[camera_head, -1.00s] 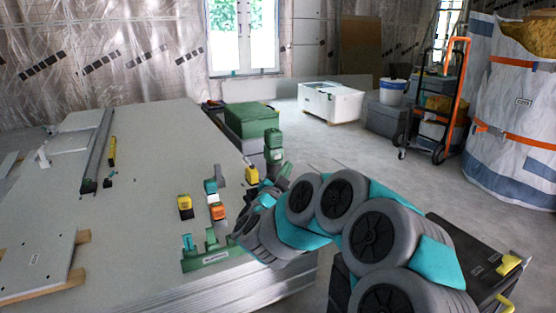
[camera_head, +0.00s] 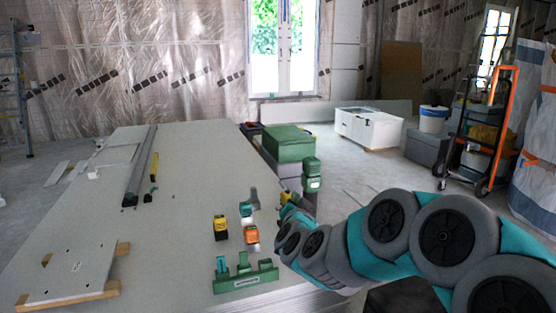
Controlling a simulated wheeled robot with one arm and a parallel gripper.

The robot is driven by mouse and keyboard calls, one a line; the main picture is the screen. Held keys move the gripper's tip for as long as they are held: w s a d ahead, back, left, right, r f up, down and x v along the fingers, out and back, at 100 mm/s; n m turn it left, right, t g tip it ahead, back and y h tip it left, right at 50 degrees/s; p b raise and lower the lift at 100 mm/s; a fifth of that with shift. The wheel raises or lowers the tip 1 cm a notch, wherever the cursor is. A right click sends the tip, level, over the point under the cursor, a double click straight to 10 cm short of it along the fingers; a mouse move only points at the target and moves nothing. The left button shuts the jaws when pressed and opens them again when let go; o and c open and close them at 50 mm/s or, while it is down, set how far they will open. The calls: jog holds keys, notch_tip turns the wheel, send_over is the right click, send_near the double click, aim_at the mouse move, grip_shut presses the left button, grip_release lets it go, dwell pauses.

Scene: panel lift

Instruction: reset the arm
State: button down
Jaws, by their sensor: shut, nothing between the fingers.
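My arm (camera_head: 440,235), a chain of thick grey rounded joints and teal links, reaches from the bottom right towards the right edge of the large panel stack (camera_head: 180,240). It is bent, and its far end (camera_head: 290,215) is near the front right part of the stack, close to the small tools. The fingers of my gripper cannot be made out; they seem hidden behind the arm's own joints. I see nothing carried by the arm.
On the stack are a green holder (camera_head: 245,282), a yellow tool (camera_head: 221,228), an orange tool (camera_head: 251,235), a long rail (camera_head: 140,168) and a board on wooden strips (camera_head: 75,268). A green case (camera_head: 287,138) stands beyond. Right are a white crate (camera_head: 368,130) and hand truck (camera_head: 490,135).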

jog(key=s+a+f+n+g+y+p, duration=0.1)
jog(key=s+a+n+g+y+p, duration=0.2)
jog(key=s, duration=0.5)
jog(key=s+a+f+n+g+y, duration=0.2)
jog(key=s+n+g, duration=0.25)
jog(key=s, duration=0.35)
jog(key=s+d+f+g+h+p, duration=0.1)
jog(key=s+d+g, duration=0.2)
jog(key=s, duration=0.8)
jog(key=s+d+f+g+h+p, duration=0.1)
jog(key=s+d+g, duration=0.3)
jog(key=s, duration=0.7)
jog(key=s+d+g+h+p, duration=0.1)
jog(key=s+d+g, duration=0.3)
jog(key=s, duration=0.7)
jog(key=shift+d+f+h+p, duration=0.4)
jog(key=shift+d+h, duration=0.2)
jog(key=shift+d, duration=0.6)
